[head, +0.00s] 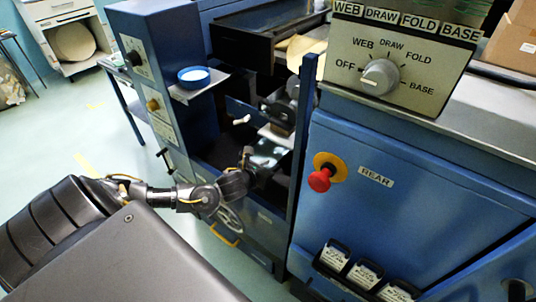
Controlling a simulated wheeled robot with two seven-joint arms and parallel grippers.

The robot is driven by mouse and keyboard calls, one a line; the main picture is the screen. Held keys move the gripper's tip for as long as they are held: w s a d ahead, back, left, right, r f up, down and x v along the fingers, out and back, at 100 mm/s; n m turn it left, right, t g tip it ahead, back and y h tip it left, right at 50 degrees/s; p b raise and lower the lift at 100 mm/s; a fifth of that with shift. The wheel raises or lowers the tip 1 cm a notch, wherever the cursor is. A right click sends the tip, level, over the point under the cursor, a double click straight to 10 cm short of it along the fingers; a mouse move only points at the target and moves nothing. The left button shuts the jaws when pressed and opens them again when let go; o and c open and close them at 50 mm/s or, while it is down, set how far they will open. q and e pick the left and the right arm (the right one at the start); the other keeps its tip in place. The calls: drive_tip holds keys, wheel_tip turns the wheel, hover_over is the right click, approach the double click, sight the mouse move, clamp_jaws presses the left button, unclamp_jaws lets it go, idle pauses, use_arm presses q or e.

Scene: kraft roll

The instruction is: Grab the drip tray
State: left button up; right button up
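My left gripper (266,153) reaches from the left into the dark open bay of the blue machine (385,205). Its fingers are small and dim here, and I cannot tell whether they are open or shut. A pale flat piece (274,134) shows just beyond the gripper, partly hidden under dark machine parts. It may be the drip tray, but I cannot tell for sure, nor whether the gripper touches it. My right gripper is not in view.
A blue bowl (193,75) sits on a small shelf left of the bay. A blue upright post (303,130) bounds the bay on the right. A red button (320,180) and a selector knob (380,77) stick out of the machine. Open floor lies at left.

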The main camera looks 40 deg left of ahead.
use_arm(q)
drive_tip(key=shift+w+f, duration=0.15)
drive_tip(key=shift+w, duration=0.2)
drive_tip(key=x, duration=0.4)
drive_tip(key=shift+w+f+p, duration=0.1)
drive_tip(key=shift+f+p, duration=0.2)
drive_tip(key=shift+p, duration=0.1)
drive_tip(key=shift+w+f, duration=0.2)
drive_tip(key=shift+w, duration=0.15)
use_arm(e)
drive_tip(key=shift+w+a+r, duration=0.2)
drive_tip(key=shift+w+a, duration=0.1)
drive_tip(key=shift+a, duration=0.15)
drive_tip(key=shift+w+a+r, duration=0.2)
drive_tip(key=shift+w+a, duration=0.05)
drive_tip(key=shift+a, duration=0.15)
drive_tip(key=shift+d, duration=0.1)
use_arm(q)
clamp_jaws()
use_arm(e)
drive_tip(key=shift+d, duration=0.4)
use_arm(q)
drive_tip(key=shift+r, duration=0.1)
